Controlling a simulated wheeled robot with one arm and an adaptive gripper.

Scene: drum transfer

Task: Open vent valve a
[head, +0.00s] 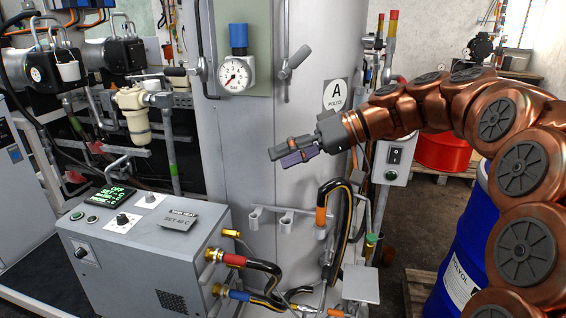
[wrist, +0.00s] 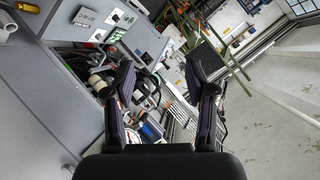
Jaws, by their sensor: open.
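In the head view, a grey lever handle (head: 294,61) sits on the front of the pale tank (head: 235,150), tilted up to the right. I see no label that marks it as vent valve a. A plate marked "A POLYOL" (head: 337,95) is on the same tank, lower right of the lever. My gripper (head: 279,155) is in front of the tank, below the lever and apart from it, pointing left. Its two fingers (wrist: 165,75) are spread in the wrist view, with nothing held between them.
A pressure gauge with a blue cap (head: 237,75) is left of the lever. A grey control box (head: 150,245) with hoses stands lower left. A blue drum (head: 470,245) and a red drum (head: 442,150) stand at the right. Pipes and a filter (head: 133,115) are at the left.

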